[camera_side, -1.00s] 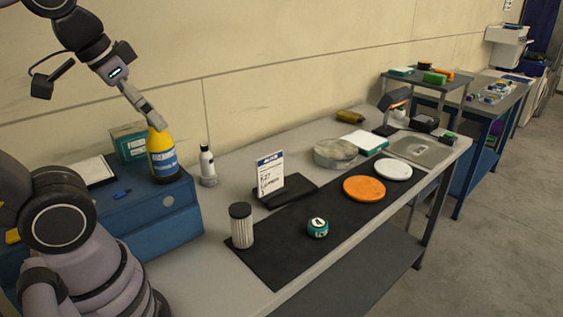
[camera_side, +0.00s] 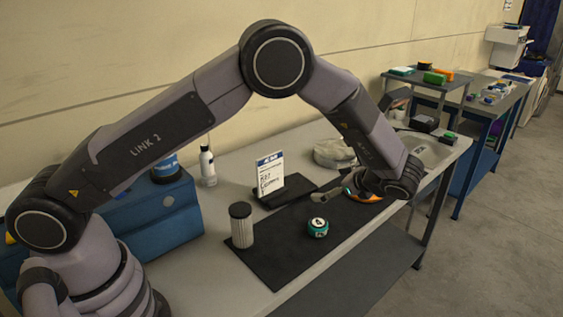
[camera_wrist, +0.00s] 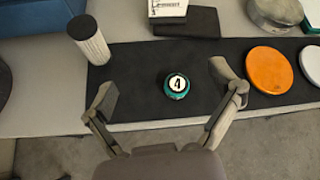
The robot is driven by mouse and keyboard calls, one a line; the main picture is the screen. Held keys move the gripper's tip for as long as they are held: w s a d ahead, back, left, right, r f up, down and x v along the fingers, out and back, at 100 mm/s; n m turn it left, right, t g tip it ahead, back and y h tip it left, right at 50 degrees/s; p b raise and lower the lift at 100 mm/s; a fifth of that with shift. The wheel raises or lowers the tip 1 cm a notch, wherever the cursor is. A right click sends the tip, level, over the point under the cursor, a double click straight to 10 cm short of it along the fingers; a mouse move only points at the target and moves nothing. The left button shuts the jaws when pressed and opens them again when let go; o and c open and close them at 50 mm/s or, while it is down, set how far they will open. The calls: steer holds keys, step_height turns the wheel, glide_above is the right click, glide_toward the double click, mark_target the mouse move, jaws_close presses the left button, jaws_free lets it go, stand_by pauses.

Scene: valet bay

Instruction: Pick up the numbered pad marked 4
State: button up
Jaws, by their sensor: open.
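The numbered pad marked 4 (camera_side: 318,228) is a small round teal-green piece with a white top label. In the wrist view the pad (camera_wrist: 177,84) lies between and below the spread fingers, nearer the right one. My gripper (camera_wrist: 163,80) is open and empty, with clear space between fingers and pad. In the side view my gripper (camera_side: 326,196) hangs above the mat, behind and slightly right of the pad. Part of the gripper is hidden by my forearm.
A white ribbed cylinder with a dark cap (camera_wrist: 90,40) stands at the mat's left. An orange disc (camera_wrist: 270,70) and a white disc (camera_wrist: 312,64) lie to the right. A sign card (camera_side: 270,174) stands on a dark base behind. The mat around the pad is clear.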

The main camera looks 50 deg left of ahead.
mark_target(322, 230)
steer(key=d+f+m+t+y, duration=0.2)
steer(key=d+f+m, duration=0.1)
steer(key=f, duration=0.6)
steer(key=d+f+m+t+y, duration=0.1)
steer(key=d+f+m+t, duration=0.25)
steer(key=f, duration=0.45)
steer(key=shift+g, duration=0.45)
steer(key=x, duration=0.9)
steer(key=shift+s+a, duration=0.1)
steer(key=shift+a, duration=0.05)
steer(key=x, duration=0.5)
steer(key=shift+a+r, duration=0.1)
steer(key=shift+r, duration=0.1)
steer(key=shift+c, duration=0.3)
steer(key=c, duration=1)
